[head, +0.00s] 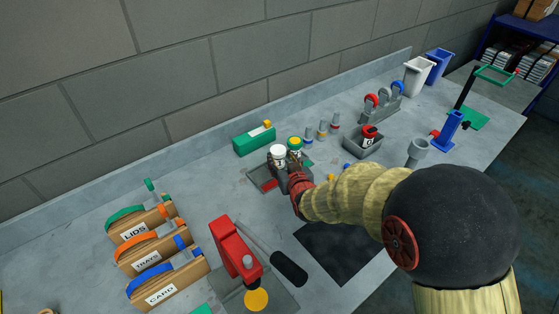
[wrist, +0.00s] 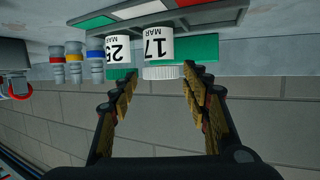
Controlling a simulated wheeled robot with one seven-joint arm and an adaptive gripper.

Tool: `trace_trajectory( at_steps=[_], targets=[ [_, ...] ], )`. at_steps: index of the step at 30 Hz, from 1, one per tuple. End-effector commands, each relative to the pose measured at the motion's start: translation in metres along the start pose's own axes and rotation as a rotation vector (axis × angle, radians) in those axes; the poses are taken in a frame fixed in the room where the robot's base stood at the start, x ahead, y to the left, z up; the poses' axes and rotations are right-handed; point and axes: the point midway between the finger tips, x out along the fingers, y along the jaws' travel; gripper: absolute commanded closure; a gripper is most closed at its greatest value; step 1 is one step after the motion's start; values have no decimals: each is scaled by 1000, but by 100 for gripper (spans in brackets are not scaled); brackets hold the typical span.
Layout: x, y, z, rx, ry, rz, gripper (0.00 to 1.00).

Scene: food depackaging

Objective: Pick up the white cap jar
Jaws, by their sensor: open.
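In the head view my gripper (head: 286,176) partly hides the jars' lower parts.
A red-and-grey tray (head: 259,178) lies beside the jars and a green box (head: 254,140) behind them. Small capped vials (head: 322,130) stand to the right, with a grey bin (head: 363,145) beyond. A red press (head: 235,255) and labelled card boxes (head: 150,250) are at front left.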

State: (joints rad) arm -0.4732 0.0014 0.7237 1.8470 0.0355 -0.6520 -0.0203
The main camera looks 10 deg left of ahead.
Motion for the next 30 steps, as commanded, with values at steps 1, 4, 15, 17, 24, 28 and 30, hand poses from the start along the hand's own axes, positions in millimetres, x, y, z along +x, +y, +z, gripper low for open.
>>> trace_trajectory(
  at_steps=[1,4,15,17,24,28,30],
  targets=[
    [8,0,0,0,-1,0,53],
    [23,-1,-4,0,1,0,53],
    [43,-1,-4,0,-1,0,53],
    [42,-1,-4,0,-1,0,53],
    [42,-1,-4,0,-1,0,65],
    [42,-1,-4,0,-1,0,72],
    [42,-1,-4,0,-1,0,76]
  ],
)
